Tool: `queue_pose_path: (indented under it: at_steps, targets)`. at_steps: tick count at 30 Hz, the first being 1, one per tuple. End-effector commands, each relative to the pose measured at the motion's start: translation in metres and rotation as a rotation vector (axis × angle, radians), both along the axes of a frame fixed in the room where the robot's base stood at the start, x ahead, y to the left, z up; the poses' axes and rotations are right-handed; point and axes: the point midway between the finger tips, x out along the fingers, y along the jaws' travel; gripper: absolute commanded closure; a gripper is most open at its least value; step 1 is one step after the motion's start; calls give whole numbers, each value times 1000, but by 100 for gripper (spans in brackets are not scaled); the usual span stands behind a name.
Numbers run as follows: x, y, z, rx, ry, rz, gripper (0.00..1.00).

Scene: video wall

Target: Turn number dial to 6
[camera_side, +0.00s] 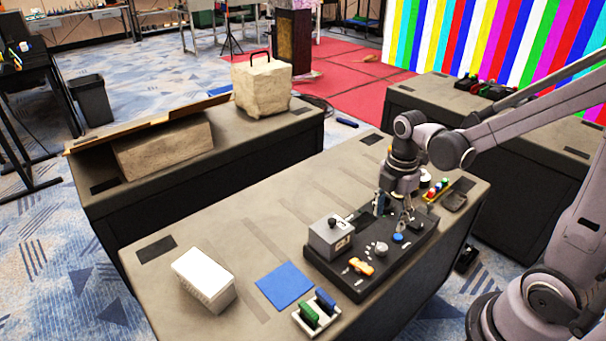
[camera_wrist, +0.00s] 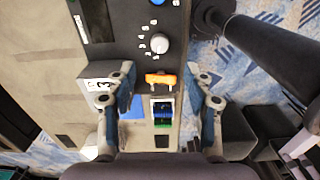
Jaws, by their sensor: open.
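The number dial (camera_wrist: 160,44) is a round pale grey knob on a black panel (camera_wrist: 120,50), with small white number marks around its left side. The marks are too small to read, and I cannot tell where the knob points. In the side view the dial (camera_side: 381,249) sits near the middle of the panel. My gripper (camera_side: 395,212) is above the panel, behind the dial. In the wrist view my gripper (camera_wrist: 158,78) is open and empty, one finger on each side of the picture, with the dial ahead between and beyond the fingertips. The fingers look apart from the dial.
An orange handle (camera_side: 361,266), a blue button (camera_side: 398,238) and a grey box (camera_side: 330,238) with a knob on top share the panel near the dial. A blue square (camera_side: 285,286), a white block (camera_side: 203,279) and a tray with green and blue pieces (camera_side: 317,313) lie left and front.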

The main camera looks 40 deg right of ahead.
Motion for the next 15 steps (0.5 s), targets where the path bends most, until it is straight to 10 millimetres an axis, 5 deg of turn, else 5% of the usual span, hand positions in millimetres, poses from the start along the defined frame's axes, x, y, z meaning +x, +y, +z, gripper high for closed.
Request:
queue_pose_path:
  at_steps: [15]
  targets:
    - [1,0,-59,0,-2,-3,48]
